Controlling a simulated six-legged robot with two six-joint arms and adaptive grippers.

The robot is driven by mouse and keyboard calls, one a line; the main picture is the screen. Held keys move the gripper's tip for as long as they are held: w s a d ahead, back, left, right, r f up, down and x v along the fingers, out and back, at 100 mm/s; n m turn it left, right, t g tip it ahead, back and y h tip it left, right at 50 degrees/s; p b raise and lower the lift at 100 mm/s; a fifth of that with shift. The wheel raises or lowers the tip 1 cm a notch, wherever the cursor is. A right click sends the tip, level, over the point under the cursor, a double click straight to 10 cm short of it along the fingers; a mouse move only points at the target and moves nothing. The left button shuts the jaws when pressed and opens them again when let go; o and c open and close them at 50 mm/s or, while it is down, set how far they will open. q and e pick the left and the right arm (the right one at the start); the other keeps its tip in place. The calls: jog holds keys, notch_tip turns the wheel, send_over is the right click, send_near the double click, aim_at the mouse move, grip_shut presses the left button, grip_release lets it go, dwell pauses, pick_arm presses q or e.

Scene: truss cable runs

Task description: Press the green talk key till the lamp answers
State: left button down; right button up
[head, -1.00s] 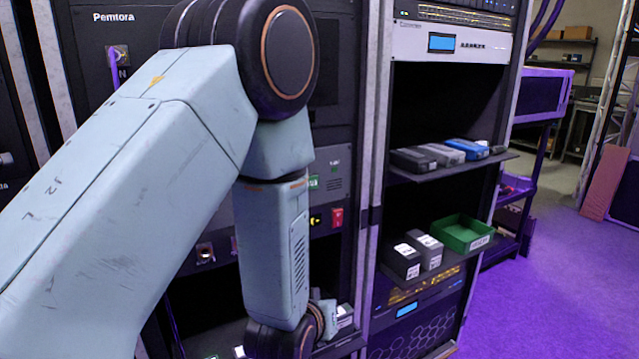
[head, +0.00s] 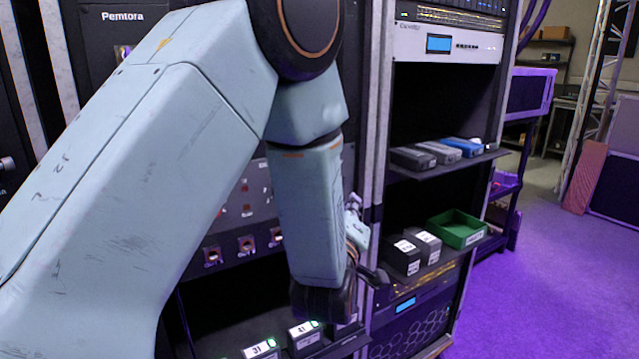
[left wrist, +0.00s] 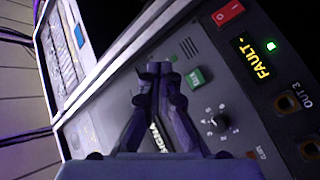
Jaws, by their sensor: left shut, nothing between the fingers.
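The green key (left wrist: 195,78) is a small square button on the dark panel in the left wrist view. Its lettering is too small to read surely. My left gripper (left wrist: 160,68) is shut and empty, its fingertips just left of the key in that view; whether they touch the panel I cannot tell. In the head view the gripper (head: 373,275) shows partly beyond my forearm, which hides the key. A small green light (left wrist: 271,45) is lit next to an amber display (left wrist: 250,57) reading "FAULT-". My right gripper is not in view.
The panel also has a red switch (left wrist: 229,14), a black knob (left wrist: 217,122) and jacks (left wrist: 288,102). To the right, a rack shelf holds dark boxes (head: 402,258) and a green bin (head: 458,228). Numbered units (head: 262,349) sit low. The purple floor at right is clear.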

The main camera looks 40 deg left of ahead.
pick_arm(q)
jog(key=w+a+p, duration=0.2)
jog(key=w+a, duration=0.1)
jog(key=a, duration=0.5)
jog(key=shift+w+a+f, duration=0.15)
jog(key=shift+w+a, duration=0.05)
jog(key=shift+w, duration=0.05)
dwell(0.4)
jog(key=shift+d, duration=0.15)
jog(key=shift+w+a+p, duration=0.3)
jog(key=shift+a+p, duration=0.15)
jog(key=shift+a, duration=0.4)
dwell(1.9)
jog(key=shift+d, duration=0.2)
jog(key=shift+s+d+b, duration=0.3)
jog(key=shift+d, duration=0.3)
